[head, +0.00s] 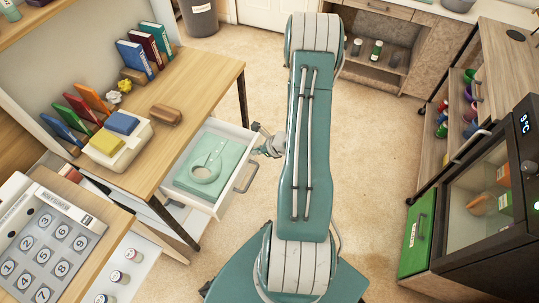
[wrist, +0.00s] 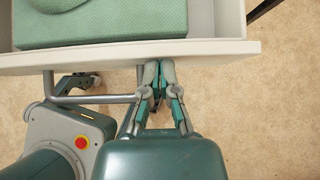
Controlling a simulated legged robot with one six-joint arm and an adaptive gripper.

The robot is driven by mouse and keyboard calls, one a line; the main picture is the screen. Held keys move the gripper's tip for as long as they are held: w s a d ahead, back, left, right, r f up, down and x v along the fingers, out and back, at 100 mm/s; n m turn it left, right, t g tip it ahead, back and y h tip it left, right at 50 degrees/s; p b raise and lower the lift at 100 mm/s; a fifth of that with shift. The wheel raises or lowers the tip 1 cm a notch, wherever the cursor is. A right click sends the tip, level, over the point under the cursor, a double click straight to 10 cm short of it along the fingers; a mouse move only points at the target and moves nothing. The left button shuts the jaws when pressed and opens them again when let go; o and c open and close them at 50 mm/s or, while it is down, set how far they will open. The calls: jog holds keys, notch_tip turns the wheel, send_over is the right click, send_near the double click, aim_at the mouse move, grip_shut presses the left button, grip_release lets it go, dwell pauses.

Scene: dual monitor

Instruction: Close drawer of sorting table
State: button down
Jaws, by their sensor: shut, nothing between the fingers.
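The sorting table (head: 203,82) has a wooden top and stands at the left in the head view. Its white drawer (head: 226,194) is pulled out and holds a green block with a round recess (head: 205,165). A grey bar handle (head: 247,178) is on the drawer front. My gripper (head: 257,131) is shut and empty at the far end of the drawer front. In the wrist view, the fingertips (wrist: 158,66) are at the drawer front (wrist: 215,48), beside the handle (wrist: 95,98). I cannot tell whether they touch it.
A black glass-front cabinet (head: 485,195) stands at the right.

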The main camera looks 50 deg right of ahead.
jog(key=w+a, duration=0.2)
jog(key=w, duration=0.4)
jog(key=w+a, duration=0.2)
jog(key=w, duration=0.4)
jog(key=w+a, duration=0.3)
jog(key=w, duration=0.3)
jog(key=shift+w, duration=0.35)
jog(key=shift+w+a, duration=0.2)
jog(key=shift+w, duration=0.6)
jog(key=shift+r, duration=0.1)
